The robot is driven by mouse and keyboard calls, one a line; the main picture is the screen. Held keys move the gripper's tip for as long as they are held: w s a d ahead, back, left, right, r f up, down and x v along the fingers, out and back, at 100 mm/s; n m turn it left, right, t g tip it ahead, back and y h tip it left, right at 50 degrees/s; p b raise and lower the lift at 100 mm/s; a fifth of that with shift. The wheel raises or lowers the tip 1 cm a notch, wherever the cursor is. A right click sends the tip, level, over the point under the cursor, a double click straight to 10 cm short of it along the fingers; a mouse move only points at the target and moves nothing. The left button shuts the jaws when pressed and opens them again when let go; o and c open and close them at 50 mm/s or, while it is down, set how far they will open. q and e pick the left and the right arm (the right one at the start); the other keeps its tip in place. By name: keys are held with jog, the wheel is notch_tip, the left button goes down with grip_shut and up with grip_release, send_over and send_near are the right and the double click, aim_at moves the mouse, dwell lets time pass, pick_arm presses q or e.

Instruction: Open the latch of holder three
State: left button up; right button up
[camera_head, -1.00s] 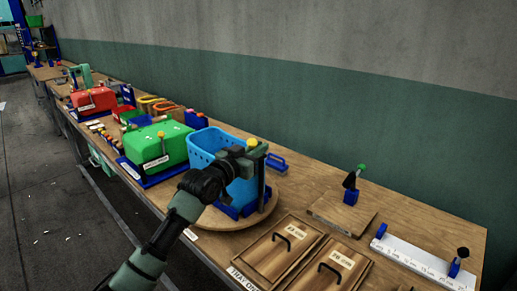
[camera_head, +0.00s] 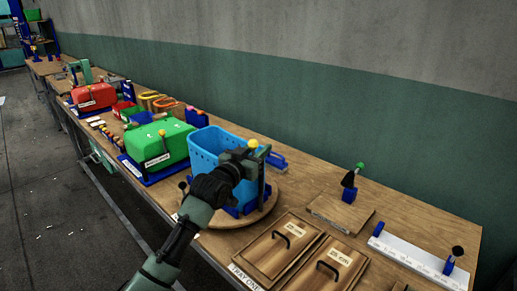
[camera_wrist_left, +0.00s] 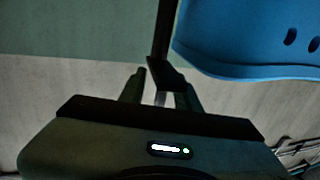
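My left gripper (camera_head: 262,153) is at the right rim of a light-blue perforated basket (camera_head: 206,150), close to a yellow knob (camera_head: 252,143). The basket stands in a blue holder (camera_head: 232,210) on a round wooden board; I cannot read a number on it. A dark upright post (camera_head: 261,185) stands below the gripper. In the left wrist view, the two fingers (camera_wrist_left: 160,90) are apart, with a dark bar (camera_wrist_left: 165,35) running down towards them. I cannot tell whether they touch it. The basket (camera_wrist_left: 240,40) fills the upper right there. The latch is not clearly visible. My right gripper is not in view.
A green box (camera_head: 160,143) and a red box (camera_head: 95,97) stand farther along the bench. Two wooden lids with black handles (camera_head: 280,238) lie in front at right. A board with a green-knobbed lever (camera_head: 345,205) and a white ruler strip (camera_head: 415,260) are farther right.

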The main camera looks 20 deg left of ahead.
pick_arm(q)
jog(key=shift+s+f, duration=0.1)
jog(key=shift+s, duration=0.45)
jog(key=s+b, duration=0.2)
jog(key=s, duration=0.4)
jog(key=shift+s+a, duration=0.4)
jog(key=shift+a, duration=0.05)
